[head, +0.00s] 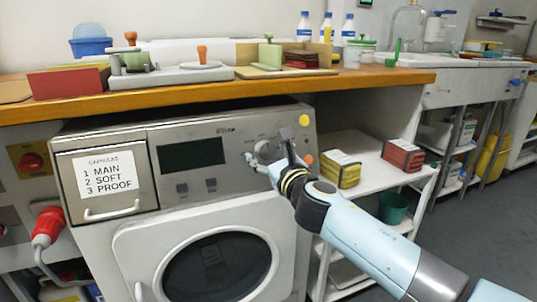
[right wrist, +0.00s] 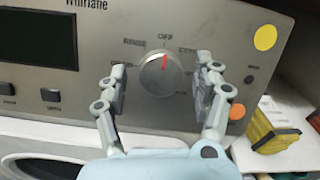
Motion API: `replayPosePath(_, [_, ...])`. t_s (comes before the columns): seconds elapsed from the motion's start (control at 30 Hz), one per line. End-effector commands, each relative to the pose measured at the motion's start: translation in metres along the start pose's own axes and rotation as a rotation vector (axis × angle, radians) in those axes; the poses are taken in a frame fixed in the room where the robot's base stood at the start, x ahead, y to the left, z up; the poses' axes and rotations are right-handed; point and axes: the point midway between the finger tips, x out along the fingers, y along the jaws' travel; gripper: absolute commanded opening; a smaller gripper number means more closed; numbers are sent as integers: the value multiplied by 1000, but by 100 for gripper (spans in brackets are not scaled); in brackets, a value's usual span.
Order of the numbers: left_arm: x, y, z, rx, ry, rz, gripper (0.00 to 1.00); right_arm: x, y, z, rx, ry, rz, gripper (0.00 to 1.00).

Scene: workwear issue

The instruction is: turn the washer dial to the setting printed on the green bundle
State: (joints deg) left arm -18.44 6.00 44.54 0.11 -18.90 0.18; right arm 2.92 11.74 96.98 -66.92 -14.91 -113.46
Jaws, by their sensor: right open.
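The washer dial (right wrist: 160,74) is a round silver knob with a red mark pointing up, towards the OFF label. It sits on the grey panel of the washer (head: 225,165), and other labels around it are partly covered or blurred. My right gripper (right wrist: 161,69) is open, with one finger on each side of the dial. A gap shows between each finger and the knob; in the head view the gripper (head: 268,156) is at the panel. A yellow bundle (head: 341,170) and a red bundle (head: 402,155) lie on the white shelf. I cannot make out a green bundle. My left gripper is out of view.
A wooden counter (head: 200,86) with a press, bottles and boxes runs above the washer. A drawer labelled CAPSULES (head: 103,178) is left of the dark display (head: 188,154). Yellow (right wrist: 265,37) and orange (right wrist: 237,111) stickers are right of the dial. Floor is free at right.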

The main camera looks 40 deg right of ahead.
Motion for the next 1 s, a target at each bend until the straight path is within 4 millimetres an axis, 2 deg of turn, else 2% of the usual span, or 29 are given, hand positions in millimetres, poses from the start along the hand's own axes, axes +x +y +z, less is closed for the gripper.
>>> replayPosePath(0.23, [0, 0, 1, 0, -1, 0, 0, 1, 0, 0, 0, 0, 0, 67])
replayPosePath(0.67, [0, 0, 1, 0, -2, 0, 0, 1, 0, 0, 0, 0, 1, 12])
replayPosePath(1.0, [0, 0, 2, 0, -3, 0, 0, 1, 1, 0, 53, 2, -15, 12])
